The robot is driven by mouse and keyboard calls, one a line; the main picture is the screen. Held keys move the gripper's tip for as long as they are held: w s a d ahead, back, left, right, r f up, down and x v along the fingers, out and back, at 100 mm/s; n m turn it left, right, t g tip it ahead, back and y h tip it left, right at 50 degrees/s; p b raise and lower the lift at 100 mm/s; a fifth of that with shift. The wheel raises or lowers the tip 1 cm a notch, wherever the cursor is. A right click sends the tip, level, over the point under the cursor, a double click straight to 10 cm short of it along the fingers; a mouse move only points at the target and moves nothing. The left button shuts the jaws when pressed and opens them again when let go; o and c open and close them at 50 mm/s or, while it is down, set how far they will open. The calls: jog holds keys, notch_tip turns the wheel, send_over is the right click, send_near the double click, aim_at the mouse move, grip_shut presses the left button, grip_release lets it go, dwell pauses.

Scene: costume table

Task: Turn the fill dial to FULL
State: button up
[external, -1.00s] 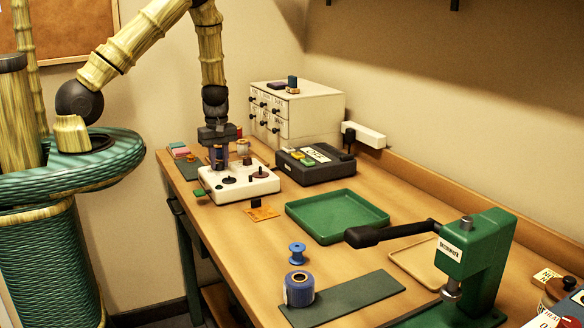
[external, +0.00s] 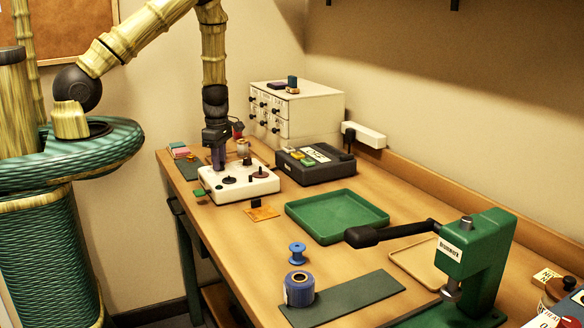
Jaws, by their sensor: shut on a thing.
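A white control box (external: 252,188) with several dark knobs on its top stands at the far left part of the table. My gripper (external: 219,166) points down at the back left of the box and is shut on a knob there, which I take for the fill dial. The fingers hide the knob, so its pointer and any FULL mark cannot be read. Other dark knobs (external: 229,180) show on the box's top, clear of the fingers.
A dark box (external: 318,172) with coloured keys and a white drawer cabinet (external: 326,109) stand behind. A green tray (external: 337,228) lies to the right. An orange card (external: 262,213) lies in front. A green press (external: 475,262) stands far right.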

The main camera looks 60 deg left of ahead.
dwell(0.4)
jog(key=o, duration=1)
notch_tip(320, 180, up, 18)
jog(key=p, duration=0.2)
jog(key=shift+f, duration=0.25)
